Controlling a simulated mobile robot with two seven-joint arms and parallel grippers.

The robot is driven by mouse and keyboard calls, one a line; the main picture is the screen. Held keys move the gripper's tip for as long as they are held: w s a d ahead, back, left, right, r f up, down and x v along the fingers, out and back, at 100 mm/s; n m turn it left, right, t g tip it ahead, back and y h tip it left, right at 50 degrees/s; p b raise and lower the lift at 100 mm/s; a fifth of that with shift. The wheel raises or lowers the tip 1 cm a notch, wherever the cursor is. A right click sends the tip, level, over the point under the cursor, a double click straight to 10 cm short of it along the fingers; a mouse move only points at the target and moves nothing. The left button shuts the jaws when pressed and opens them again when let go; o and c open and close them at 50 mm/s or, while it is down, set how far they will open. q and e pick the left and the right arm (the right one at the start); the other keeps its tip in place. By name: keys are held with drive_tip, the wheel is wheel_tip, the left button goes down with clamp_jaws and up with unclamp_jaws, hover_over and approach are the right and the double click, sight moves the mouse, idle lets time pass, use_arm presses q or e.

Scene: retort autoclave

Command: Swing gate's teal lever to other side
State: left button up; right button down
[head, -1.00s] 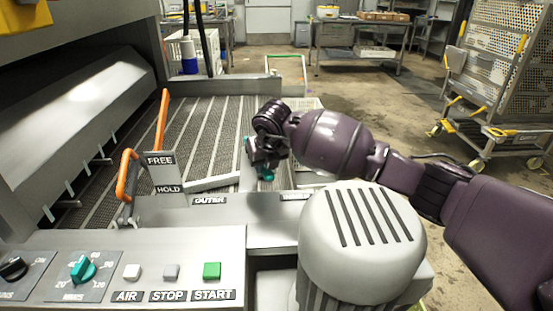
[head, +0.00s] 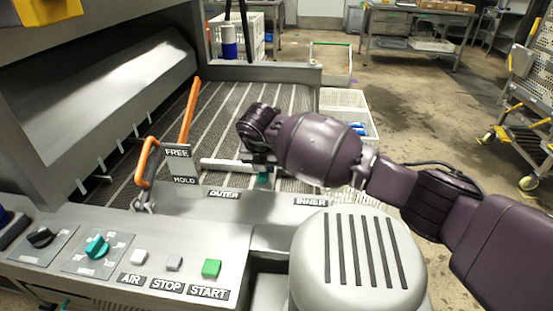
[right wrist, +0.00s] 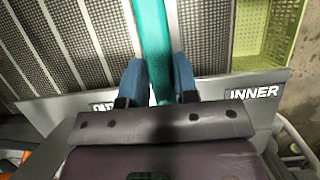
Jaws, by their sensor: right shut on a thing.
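The teal lever (right wrist: 152,40) runs upright through the right wrist view. Its teal also shows just below my gripper in the head view (head: 263,180). My right gripper (right wrist: 159,82) is shut on the lever, with one blue finger pad on each side of it. In the head view the right gripper (head: 260,160) is over the conveyor's near edge, between the OUTER label (head: 224,194) and the INNER label (head: 311,201). A pale bar (head: 228,165), perhaps part of the gate, extends left from the gripper. My left gripper is not in view.
An orange handle (head: 188,112) and a FREE/HOLD sign (head: 178,165) stand left of the lever. A grey ribbed housing (head: 360,255) is close below my right forearm. A control panel (head: 190,262) is in front. White crates (head: 345,100) stand beyond the conveyor.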

drive_tip(key=c, duration=0.9)
unclamp_jaws()
drive_tip(key=shift+r, duration=0.3)
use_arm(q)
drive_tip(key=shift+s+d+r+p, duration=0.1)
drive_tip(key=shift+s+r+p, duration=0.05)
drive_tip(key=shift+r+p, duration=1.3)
use_arm(e)
drive_tip(key=shift+v, duration=5.1)
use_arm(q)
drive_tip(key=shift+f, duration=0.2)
use_arm(e)
drive_tip(key=shift+s+a, duration=0.1)
